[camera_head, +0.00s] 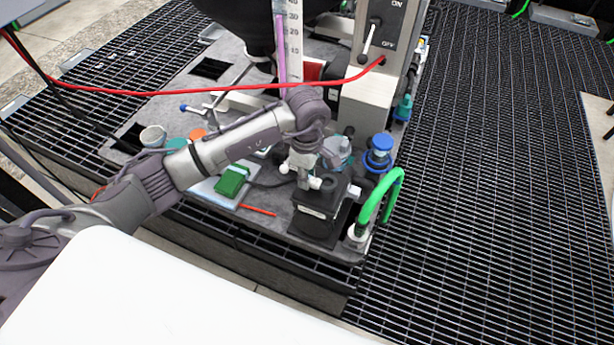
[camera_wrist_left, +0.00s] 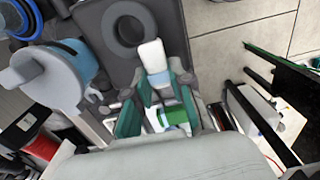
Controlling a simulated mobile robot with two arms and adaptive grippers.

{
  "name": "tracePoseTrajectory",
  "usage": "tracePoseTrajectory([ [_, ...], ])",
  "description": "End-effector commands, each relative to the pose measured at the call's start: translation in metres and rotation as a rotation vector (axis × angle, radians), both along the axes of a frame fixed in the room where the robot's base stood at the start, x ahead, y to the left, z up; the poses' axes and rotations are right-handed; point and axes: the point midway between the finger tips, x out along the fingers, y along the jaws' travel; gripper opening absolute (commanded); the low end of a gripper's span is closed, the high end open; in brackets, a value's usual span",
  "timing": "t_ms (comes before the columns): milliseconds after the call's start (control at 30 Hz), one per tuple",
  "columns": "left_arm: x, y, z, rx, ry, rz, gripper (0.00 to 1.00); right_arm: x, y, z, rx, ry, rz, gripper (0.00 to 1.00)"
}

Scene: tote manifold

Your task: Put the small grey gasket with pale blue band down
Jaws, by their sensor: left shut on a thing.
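My left gripper (camera_head: 304,172) points down above the black box (camera_head: 318,222) on the grey bench top. In the left wrist view the left gripper (camera_wrist_left: 158,92) has green-lined fingers closed on a small whitish-grey piece with a pale blue band (camera_wrist_left: 153,57), taken to be the gasket. Its far end sticks out past the fingertips, and the fingers hide part of it. In the head view the gasket is too small to make out. A dark flat ring (camera_wrist_left: 128,29) lies on a dark surface beyond the fingertips. My right gripper is not in view.
A green block (camera_head: 231,182) sits on a pale tray left of the gripper, with a red stick (camera_head: 258,210) nearby. A blue-capped fitting (camera_head: 379,152) and a green hose (camera_head: 384,195) stand close on the right. A red cable (camera_head: 200,92) crosses above the arm.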

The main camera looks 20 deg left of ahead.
Motion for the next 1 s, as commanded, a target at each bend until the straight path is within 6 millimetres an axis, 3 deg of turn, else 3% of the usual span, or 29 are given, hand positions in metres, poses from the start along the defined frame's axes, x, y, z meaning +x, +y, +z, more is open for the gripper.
tracePoseTrajectory([
  [133,0.0,-0.001,-0.016,-0.002,0.0,0.001,0.0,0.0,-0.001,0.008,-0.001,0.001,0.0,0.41],
  [467,0.0,0.0,-0.022,0.0,-0.002,0.0,0.0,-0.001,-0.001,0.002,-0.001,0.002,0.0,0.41],
  [500,0.0,0.0,-0.022,0.0,-0.001,0.0,0.23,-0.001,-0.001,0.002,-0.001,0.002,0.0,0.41],
  [633,0.0,-0.001,-0.02,0.0,-0.001,0.001,0.45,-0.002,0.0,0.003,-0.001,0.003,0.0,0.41],
  [1000,0.0,-0.001,-0.016,-0.001,-0.001,0.001,0.47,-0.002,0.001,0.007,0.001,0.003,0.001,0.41],
])
